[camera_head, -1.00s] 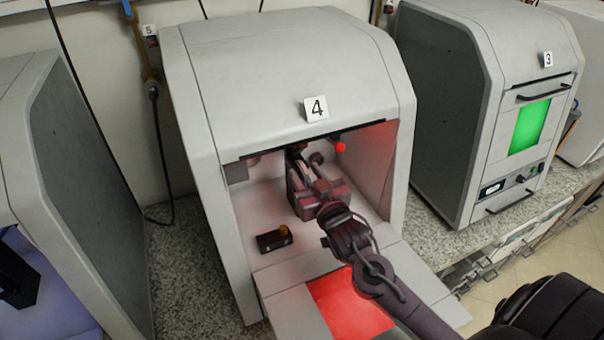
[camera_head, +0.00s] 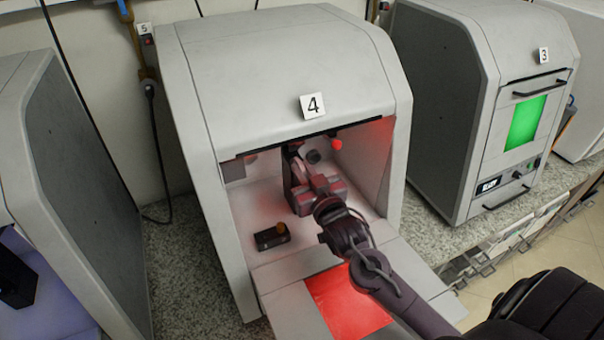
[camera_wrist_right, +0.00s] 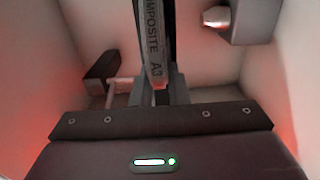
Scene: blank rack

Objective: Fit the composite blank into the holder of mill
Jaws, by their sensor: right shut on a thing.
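The mill (camera_head: 285,75) labelled 4 stands open at the front, its inside lit red. My right gripper (camera_head: 302,182) is inside the opening. In the right wrist view, my right gripper (camera_wrist_right: 158,92) is shut on a narrow grey composite blank (camera_wrist_right: 151,40), which bears the letters "COMPOSITE A3" and points away from my wrist. A dark upright part shows beside and behind the blank. The holder cannot be made out clearly, and I cannot tell whether the blank touches it. My left gripper is not in view.
A small black block with an orange knob (camera_head: 271,236) sits on the mill floor, left of my right arm. A grey housing with a round tip (camera_wrist_right: 250,20) is at upper right in the wrist view. A closed machine labelled 3 (camera_head: 500,110) stands to the right.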

